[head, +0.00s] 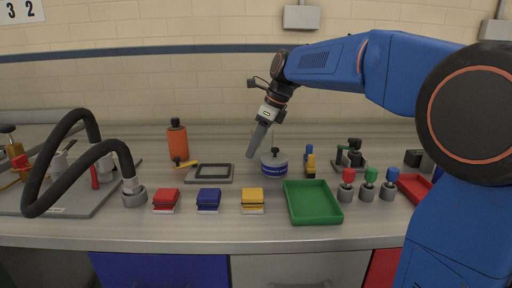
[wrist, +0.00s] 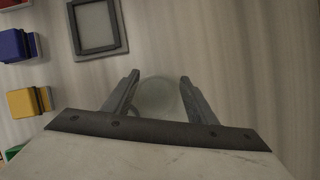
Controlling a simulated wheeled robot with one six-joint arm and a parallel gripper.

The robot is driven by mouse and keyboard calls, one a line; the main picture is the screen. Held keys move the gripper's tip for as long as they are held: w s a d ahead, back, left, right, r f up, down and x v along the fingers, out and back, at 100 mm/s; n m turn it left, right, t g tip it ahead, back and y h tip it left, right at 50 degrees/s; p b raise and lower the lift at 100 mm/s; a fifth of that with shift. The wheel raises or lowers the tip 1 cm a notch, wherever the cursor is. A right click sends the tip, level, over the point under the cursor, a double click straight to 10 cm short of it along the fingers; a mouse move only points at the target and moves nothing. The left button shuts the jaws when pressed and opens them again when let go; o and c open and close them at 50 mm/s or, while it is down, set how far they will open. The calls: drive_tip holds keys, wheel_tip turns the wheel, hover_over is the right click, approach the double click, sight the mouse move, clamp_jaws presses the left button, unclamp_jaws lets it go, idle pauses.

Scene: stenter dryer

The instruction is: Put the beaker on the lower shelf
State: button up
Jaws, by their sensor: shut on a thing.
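The beaker (wrist: 159,98) shows in the wrist view as a pale, see-through round shape between the two fingers. My gripper (wrist: 160,84) is shut on it, with one finger on each side. In the head view my gripper (head: 256,150) points down over the middle of the bench, toward its back, and I cannot make out the beaker there. I cannot tell how high the beaker is above the bench. I cannot make out a lower shelf in either view.
Below my gripper stand a blue-and-white lidded pot (head: 274,165) and a grey framed plate (head: 210,173). An orange bottle (head: 177,141) is left. Red (head: 165,202), blue (head: 208,201) and yellow (head: 253,202) blocks and a green tray (head: 312,202) line the front.

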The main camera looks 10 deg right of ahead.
drive_tip(key=shift+f, duration=0.4)
drive_tip(key=shift+f, duration=0.1)
drive_tip(key=o, duration=1.1)
drive_tip(key=shift+c, duration=0.2)
